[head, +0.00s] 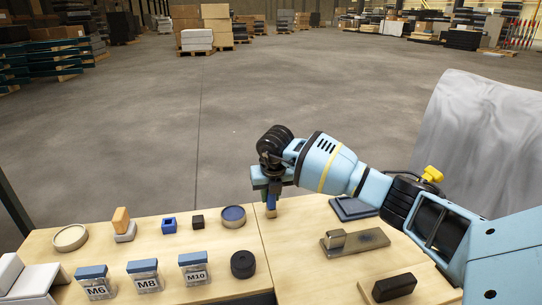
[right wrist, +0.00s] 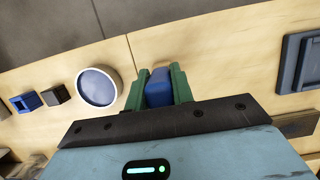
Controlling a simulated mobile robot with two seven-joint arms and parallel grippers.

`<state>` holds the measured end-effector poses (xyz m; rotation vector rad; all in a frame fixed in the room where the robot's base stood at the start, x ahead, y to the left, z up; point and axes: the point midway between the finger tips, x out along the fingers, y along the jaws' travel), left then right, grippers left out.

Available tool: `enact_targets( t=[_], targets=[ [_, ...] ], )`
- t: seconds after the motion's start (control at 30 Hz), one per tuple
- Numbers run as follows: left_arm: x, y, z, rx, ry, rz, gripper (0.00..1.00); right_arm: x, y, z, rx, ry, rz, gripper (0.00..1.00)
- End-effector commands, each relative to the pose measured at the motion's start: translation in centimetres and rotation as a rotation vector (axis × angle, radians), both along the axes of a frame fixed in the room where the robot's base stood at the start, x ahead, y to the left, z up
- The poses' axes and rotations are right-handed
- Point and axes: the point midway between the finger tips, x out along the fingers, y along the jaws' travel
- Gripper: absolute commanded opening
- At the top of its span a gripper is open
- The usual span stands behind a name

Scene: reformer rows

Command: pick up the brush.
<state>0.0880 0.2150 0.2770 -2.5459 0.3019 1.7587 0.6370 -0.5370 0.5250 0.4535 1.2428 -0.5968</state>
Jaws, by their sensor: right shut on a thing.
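The brush (head: 271,204) is a small upright piece with a blue upper part and a tan lower end. My right gripper (head: 270,187) is shut on it, near the far edge of the table by the seam between two boards. In the right wrist view the blue top of the brush (right wrist: 158,88) sits between the two green fingers (right wrist: 160,90). I cannot tell whether the tan end touches the table. My left gripper is not in view.
A round blue-filled dish (head: 233,216), a black cube (head: 198,222) and a blue square holder (head: 169,224) stand to the left. A dark blue tray (head: 353,208) and a metal plate with a block (head: 355,242) lie to the right. Labelled boxes (head: 146,279) line the front left.

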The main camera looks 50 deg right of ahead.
Motion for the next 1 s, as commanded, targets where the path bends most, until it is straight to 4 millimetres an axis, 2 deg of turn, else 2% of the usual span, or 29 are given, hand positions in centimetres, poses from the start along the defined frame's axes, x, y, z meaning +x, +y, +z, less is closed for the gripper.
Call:
enact_targets(
  t=[0.27,0.37,0.73,0.9,1.0],
  targets=[
    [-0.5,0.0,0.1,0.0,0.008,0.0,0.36,0.0,0.0,0.1,-0.001,-0.001,0.0,0.01],
    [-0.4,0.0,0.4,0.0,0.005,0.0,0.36,0.0,0.0,0.9,0.0,-0.002,-0.001,0.01],
    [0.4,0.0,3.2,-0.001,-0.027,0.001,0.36,0.0,0.0,7.6,0.0,-0.005,0.0,0.01],
    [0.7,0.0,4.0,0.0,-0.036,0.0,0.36,0.0,0.0,9.5,0.0,-0.003,0.0,0.01],
    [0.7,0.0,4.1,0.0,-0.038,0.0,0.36,0.0,0.0,9.9,0.0,0.0,0.0,0.01]
  ],
)
